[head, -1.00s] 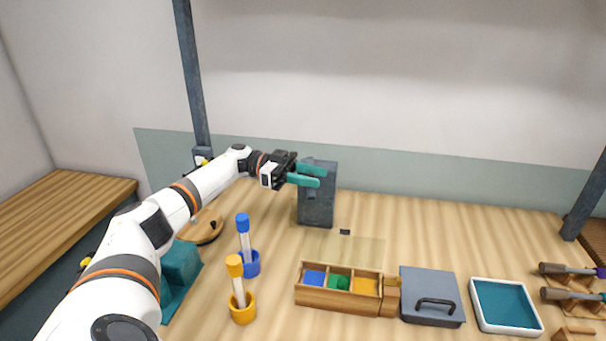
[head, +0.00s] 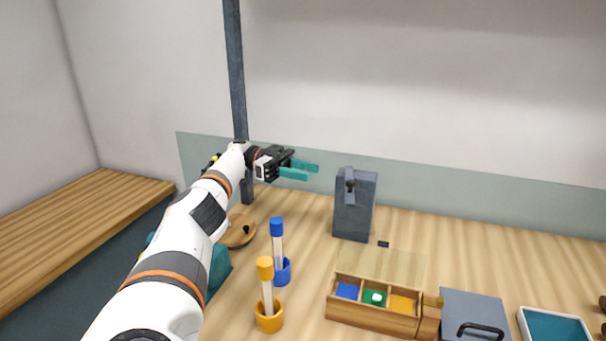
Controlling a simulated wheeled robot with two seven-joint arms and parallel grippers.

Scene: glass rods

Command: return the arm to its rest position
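My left arm reaches in from the lower left. Its gripper (head: 302,170) has teal fingers that stand apart with nothing between them. It is in the air left of and above the dark grey upright block (head: 354,205), clear of the table. A blue-capped glass rod (head: 278,246) stands in a blue cup (head: 283,272). A yellow-capped glass rod (head: 267,290) stands in a yellow cup (head: 269,318). My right gripper is not in view.
A wooden box (head: 372,317) with blue, green and yellow compartments stands at front centre. A small white thing lies in the green one. A grey lidded box (head: 474,306) and a teal-lined tray (head: 556,327) are to its right. A round wooden piece (head: 237,232) lies behind my arm.

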